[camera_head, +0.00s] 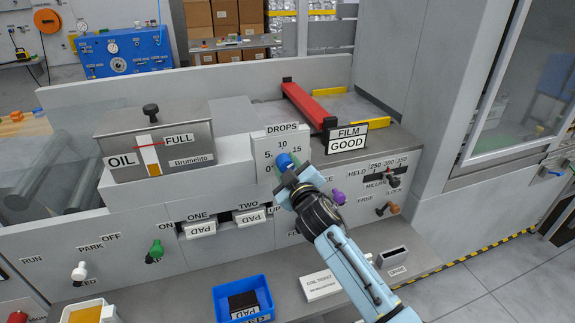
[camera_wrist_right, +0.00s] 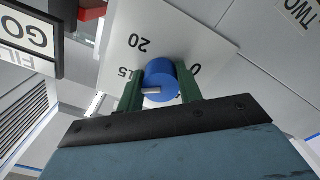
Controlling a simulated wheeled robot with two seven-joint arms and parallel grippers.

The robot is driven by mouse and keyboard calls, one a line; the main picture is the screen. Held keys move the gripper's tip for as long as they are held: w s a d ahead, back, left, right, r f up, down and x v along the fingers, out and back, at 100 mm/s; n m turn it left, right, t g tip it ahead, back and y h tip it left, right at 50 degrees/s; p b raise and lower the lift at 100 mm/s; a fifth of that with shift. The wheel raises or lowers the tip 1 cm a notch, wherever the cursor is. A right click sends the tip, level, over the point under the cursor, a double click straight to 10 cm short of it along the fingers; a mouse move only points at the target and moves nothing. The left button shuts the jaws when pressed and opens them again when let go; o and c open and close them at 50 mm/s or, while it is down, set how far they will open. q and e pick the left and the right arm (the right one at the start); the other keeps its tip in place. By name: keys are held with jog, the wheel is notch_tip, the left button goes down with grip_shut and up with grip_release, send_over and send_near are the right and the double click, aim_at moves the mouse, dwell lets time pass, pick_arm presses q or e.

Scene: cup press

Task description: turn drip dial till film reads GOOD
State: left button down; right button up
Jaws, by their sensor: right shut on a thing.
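The drip dial is a blue round knob (camera_head: 284,160) on a white plate marked DROPS (camera_head: 268,137), with the numbers 5, 10 and 15 visible around it. My right gripper (camera_head: 288,170) is shut on the knob. In the right wrist view, the green fingers of the gripper (camera_wrist_right: 160,88) sit on either side of the blue knob (camera_wrist_right: 162,76), and 20 also shows on the plate. A pale mark shows on the knob's face. The FILM sign (camera_head: 347,142) reads GOOD. My left gripper is not in view.
An OIL box (camera_head: 190,145) stands left of the plate, its gauge marked FULL. A red bar (camera_head: 308,104) lies behind the FILM sign. A purple knob (camera_head: 338,196) is close to the right of my gripper. A blue tray (camera_head: 220,292) holds a dark pad below.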

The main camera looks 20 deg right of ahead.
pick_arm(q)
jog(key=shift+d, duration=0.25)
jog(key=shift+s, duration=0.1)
pick_arm(e)
jog(key=o, duration=1)
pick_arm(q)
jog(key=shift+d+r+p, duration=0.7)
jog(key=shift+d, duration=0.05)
pick_arm(e)
jog(key=s, duration=1.3)
jog(key=shift+s+d, duration=0.2)
jog(key=shift+d, duration=0.05)
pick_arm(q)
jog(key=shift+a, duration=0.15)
